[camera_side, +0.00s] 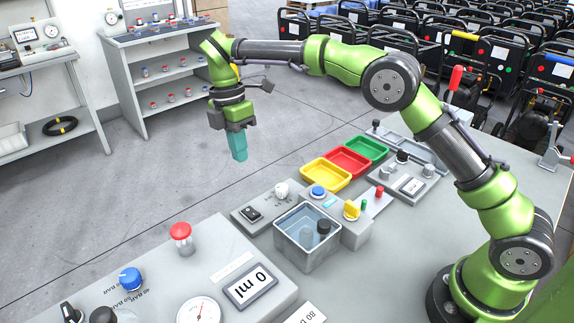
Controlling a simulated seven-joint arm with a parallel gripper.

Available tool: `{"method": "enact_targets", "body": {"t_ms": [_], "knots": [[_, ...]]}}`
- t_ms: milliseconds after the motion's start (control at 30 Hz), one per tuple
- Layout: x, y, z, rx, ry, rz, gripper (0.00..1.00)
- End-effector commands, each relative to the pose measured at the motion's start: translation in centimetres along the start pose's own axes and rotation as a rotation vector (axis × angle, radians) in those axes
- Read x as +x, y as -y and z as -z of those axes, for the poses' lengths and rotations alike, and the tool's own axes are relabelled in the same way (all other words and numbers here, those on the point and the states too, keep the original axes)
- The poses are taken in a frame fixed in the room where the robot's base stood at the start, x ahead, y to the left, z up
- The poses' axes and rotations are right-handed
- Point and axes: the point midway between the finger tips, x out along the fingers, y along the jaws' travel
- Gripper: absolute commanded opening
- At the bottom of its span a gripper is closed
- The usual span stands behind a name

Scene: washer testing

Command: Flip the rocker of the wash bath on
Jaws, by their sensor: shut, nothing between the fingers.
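The wash bath is a grey unit with an open metal tank (306,258) in the middle of the side view; dark cylindrical items show in it. A small black rocker (251,214) sits on the grey panel left of the tank. It is too small to tell which way it is tipped. My gripper (239,157) has teal fingers, shut and empty, pointing down. It hangs in the air, above and slightly left of the rocker in the picture, clear of the panel.
Near the tank are a white knob (281,190), a blue button (318,191) and a yellow handle (351,209). Yellow (325,178), red (348,161) and green (367,149) trays lie behind. A red mushroom button (181,233) stands on the front-left panel with a display (250,284).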

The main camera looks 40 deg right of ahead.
Motion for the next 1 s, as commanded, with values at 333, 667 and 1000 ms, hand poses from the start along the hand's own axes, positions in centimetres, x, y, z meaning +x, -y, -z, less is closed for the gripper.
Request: {"method": "enact_targets", "body": {"t_ms": [333, 667, 1000], "knots": [[0.1, 1.3, 0.2, 0.001, 0.000, 0.003, 0.00], [0.3, 1.3, 0.2, 0.001, -0.001, 0.003, 0.00], [5.5, 1.4, 0.1, 0.002, 0.000, 0.008, 0.00]]}}
